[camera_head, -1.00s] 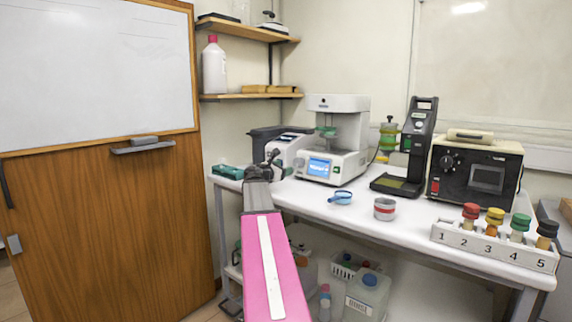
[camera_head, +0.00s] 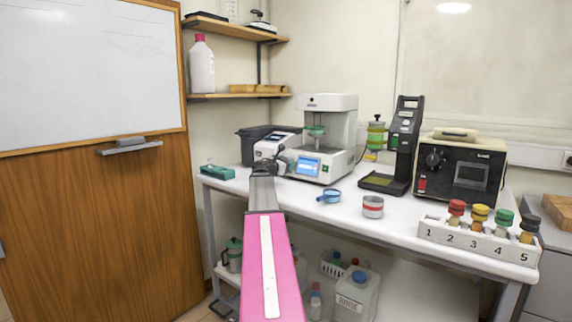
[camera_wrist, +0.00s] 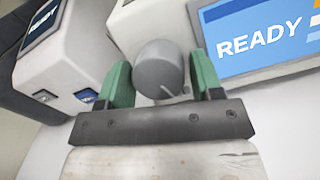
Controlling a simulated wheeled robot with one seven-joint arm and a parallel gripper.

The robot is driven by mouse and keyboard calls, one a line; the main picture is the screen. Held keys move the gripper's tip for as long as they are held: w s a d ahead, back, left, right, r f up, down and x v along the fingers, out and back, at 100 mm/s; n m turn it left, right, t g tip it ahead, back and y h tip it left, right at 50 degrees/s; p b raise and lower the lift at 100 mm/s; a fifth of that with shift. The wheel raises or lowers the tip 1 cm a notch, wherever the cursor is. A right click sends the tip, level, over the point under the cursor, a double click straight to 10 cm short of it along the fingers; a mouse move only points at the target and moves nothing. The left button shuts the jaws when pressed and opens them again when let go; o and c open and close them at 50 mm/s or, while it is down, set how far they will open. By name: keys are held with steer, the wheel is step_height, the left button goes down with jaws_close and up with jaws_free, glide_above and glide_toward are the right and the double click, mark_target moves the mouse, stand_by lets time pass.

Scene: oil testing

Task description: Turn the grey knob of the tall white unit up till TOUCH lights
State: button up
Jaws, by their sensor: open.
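The tall white unit (camera_head: 328,102) stands at the back of the white table, with a lit blue screen (camera_head: 307,167) on its front. In the wrist view the screen (camera_wrist: 262,38) reads READY. The grey knob (camera_wrist: 160,72) is to the left of that screen, with a pale pointer line on its face. My gripper (camera_wrist: 161,76) is open, its green fingers on either side of the knob; I cannot tell whether they touch it. In the head view my gripper (camera_head: 280,160) is at the unit's front left and hides the knob.
A smaller white device (camera_head: 270,145) stands close left of the unit. A blue cup (camera_head: 330,196) and a red-banded tin (camera_head: 373,207) sit in front. A black stand (camera_head: 404,150), a black tester (camera_head: 466,171) and a numbered sample rack (camera_head: 476,241) are to the right.

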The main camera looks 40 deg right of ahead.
steer(key=c, duration=0.6)
steer(key=shift+m+g, duration=0.6)
steer(key=shift+m, duration=1.4)
steer(key=shift+c, duration=0.2)
steer(key=o, duration=0.6)
steer(key=shift+o, duration=0.2)
steer(key=shift+a, duration=0.15)
steer(key=a, duration=0.3)
steer(key=s+a, duration=0.1)
steer(key=a, duration=0.3)
steer(key=s+a, duration=0.1)
steer(key=a, duration=0.2)
steer(key=shift+a, duration=0.2)
